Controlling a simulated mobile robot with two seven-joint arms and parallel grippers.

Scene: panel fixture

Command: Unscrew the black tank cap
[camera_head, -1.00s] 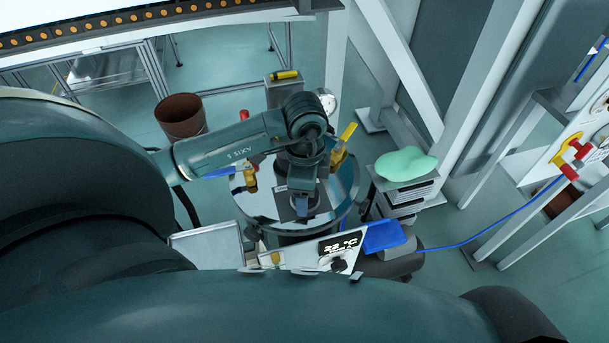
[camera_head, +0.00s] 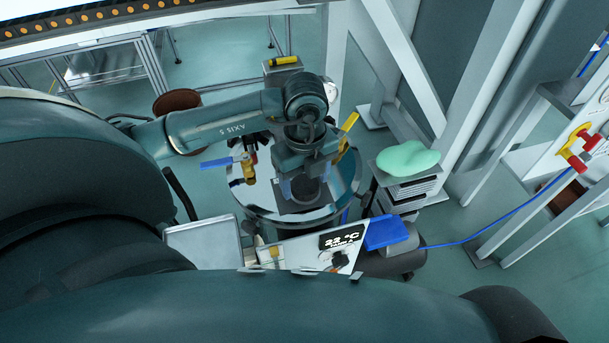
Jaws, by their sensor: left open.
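My left gripper (camera_head: 304,180) hangs over the middle of the shiny round tank (camera_head: 240,203), its fingers pointing down. It is open. A dark, round, cap-like piece (camera_head: 305,193) shows between and below the fingers on the tank top. It looks like the black tank cap, but the gripper and wrist cover much of it. I cannot tell whether the fingers touch it. My right gripper is not in view.
A blue-handled valve (camera_head: 216,163) and a yellow handle (camera_head: 350,121) stand up around the tank. A panel with a temperature display (camera_head: 341,240) and a blue piece (camera_head: 386,232) are in front. A stand with a green blob (camera_head: 407,158) is at the right.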

